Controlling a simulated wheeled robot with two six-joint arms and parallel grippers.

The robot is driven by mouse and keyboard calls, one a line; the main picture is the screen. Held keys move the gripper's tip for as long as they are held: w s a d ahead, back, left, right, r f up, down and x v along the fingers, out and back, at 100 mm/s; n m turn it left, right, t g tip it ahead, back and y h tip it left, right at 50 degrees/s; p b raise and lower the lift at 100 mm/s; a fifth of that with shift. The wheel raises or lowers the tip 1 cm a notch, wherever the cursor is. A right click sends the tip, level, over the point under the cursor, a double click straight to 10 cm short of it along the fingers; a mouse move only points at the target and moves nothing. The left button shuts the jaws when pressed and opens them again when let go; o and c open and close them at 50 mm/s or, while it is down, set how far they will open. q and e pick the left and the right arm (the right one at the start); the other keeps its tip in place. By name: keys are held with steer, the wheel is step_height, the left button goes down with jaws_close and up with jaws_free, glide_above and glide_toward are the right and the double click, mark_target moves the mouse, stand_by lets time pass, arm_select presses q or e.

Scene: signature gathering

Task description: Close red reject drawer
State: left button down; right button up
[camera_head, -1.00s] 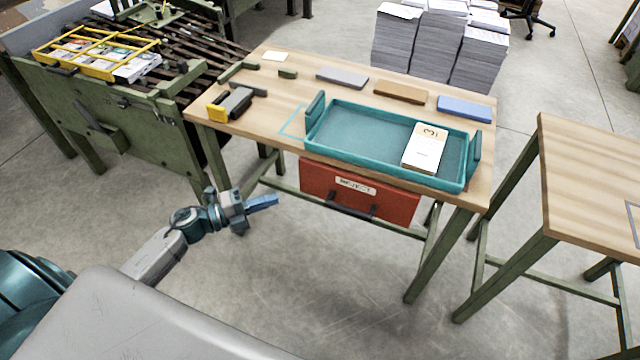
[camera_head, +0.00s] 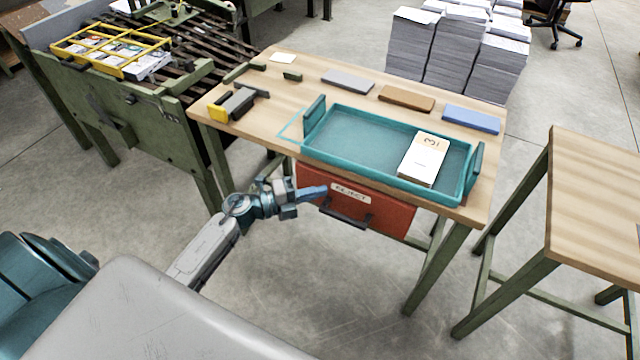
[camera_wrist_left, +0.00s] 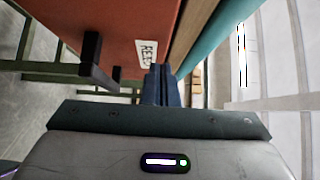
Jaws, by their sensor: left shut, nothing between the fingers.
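The red reject drawer (camera_head: 385,207) hangs under the wooden table's front edge, with a white label and a dark bar handle (camera_head: 345,217) on its front. I cannot tell how far it stands out. My left gripper (camera_head: 318,191) is shut and empty, its blue fingers at the upper left part of the drawer front, left of the label. In the left wrist view the shut fingers (camera_wrist_left: 160,88) point toward the red front (camera_wrist_left: 120,22), beside the label and handle (camera_wrist_left: 95,60). Whether they touch it is unclear. My right gripper is not in view.
A teal tray (camera_head: 325,160) holding a white booklet (camera_head: 423,158) sits on the wooden table (camera_head: 285,88) above the drawer. Green table legs (camera_head: 435,270) stand below. A second table (camera_head: 600,190) is at right. The floor in front is clear.

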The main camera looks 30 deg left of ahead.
arm_select(q)
steer(key=shift+w, duration=1.1)
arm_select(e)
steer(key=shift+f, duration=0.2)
